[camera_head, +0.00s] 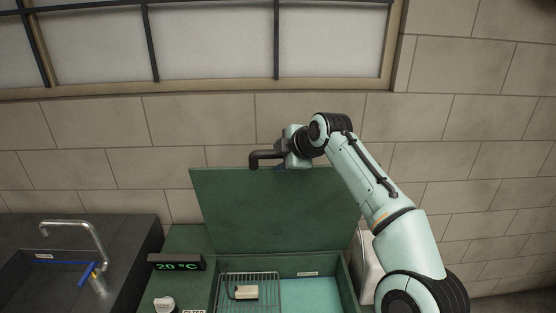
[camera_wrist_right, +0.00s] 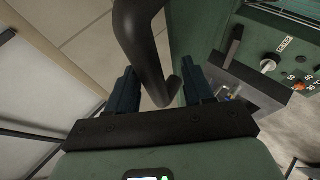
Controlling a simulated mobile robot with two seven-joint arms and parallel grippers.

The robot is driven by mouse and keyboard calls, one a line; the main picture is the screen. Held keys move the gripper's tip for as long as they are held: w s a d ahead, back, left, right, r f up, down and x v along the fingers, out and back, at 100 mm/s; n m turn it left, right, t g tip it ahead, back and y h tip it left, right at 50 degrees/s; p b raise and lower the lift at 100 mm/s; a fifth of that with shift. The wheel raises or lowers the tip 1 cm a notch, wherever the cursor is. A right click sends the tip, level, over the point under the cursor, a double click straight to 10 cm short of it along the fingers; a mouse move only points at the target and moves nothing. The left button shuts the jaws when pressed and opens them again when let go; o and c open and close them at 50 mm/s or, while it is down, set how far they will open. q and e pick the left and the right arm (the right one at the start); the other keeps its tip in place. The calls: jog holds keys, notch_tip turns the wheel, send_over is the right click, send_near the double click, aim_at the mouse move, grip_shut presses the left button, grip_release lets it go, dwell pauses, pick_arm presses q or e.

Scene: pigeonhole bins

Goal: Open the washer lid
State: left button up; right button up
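The green washer lid (camera_head: 275,215) stands raised, tilted back near the tiled wall, above the green washer (camera_head: 185,240). A black bent handle (camera_head: 262,160) shows at the lid's top edge, and in the right wrist view (camera_wrist_right: 143,45) it runs down between my fingers. My right gripper (camera_head: 283,155) is at the lid's top edge beside the handle. In the wrist view its two fingers (camera_wrist_right: 160,90) stand apart with visible gaps around the handle, so it looks open. Whether a finger touches the handle I cannot tell. My left gripper is not in view.
The opened washer shows a wire rack (camera_head: 250,280) with a small pale block (camera_head: 246,292) on it. A display (camera_head: 177,263) reading 20 °C and a knob (camera_head: 164,304) are left of the opening. A dark sink counter (camera_head: 130,235) with a faucet (camera_head: 75,225) is farther left.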

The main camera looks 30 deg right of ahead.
jog(key=v, duration=1)
jog(key=shift+s+r, duration=0.15)
jog(key=shift+s, duration=0.15)
